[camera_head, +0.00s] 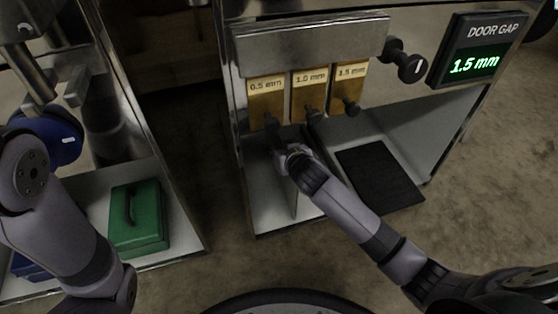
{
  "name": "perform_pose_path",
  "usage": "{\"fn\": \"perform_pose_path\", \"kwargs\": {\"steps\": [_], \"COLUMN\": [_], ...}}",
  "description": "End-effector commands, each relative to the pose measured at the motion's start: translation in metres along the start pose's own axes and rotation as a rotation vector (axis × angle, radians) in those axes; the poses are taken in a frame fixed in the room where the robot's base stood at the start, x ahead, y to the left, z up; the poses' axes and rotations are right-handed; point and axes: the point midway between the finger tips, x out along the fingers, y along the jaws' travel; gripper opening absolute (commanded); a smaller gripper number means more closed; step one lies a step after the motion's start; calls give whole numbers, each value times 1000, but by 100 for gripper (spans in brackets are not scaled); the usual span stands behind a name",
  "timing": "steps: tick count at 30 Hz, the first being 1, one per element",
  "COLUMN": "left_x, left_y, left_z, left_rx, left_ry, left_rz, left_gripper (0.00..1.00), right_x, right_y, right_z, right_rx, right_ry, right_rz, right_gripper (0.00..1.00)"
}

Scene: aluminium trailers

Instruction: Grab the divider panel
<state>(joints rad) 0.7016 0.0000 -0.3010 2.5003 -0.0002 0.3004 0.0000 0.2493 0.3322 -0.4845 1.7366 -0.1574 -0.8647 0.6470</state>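A thin, light upright panel (294,198), which may be the divider panel, stands in the open lower bay of the right-hand metal unit, below my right gripper. My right gripper (291,136) is at the upper front of this bay, just under the labelled tags. Its dark fingers blend with the dark handles and shadow there, so their opening and any contact with the panel cannot be made out. The panel's upper part is hidden behind the gripper and wrist. My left arm comes in at the left; its gripper does not show.
Three brass tags marked 0.5 mm (266,97), 1.0 mm (309,92) and 1.5 mm (350,83) hang above the bay. A black mat (380,176) lies at its right. A "DOOR GAP" display (476,50) reads 1.5 mm. A green case (138,222) sits on the left-hand unit's shelf.

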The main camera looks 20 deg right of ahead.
Motion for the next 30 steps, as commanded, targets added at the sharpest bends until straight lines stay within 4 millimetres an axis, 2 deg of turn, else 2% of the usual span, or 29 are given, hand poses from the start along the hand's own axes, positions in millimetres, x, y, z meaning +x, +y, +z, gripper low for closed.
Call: {"fn": "perform_pose_path", "kwargs": {"steps": [2,12,30], "left_x": [0,0,-1], "left_y": [0,0,0], "left_z": [-1,-2,2], "left_rx": [0,0,1], "left_ry": [3,3,-5], "left_rz": [0,0,-1], "left_gripper": [40,40,40], "right_x": [0,0,0], "right_y": [0,0,0], "right_z": [0,0,0], "right_rx": [0,0,0], "right_ry": [0,-1,-1], "right_rz": [0,0,0], "right_gripper": [23,0,0]}}
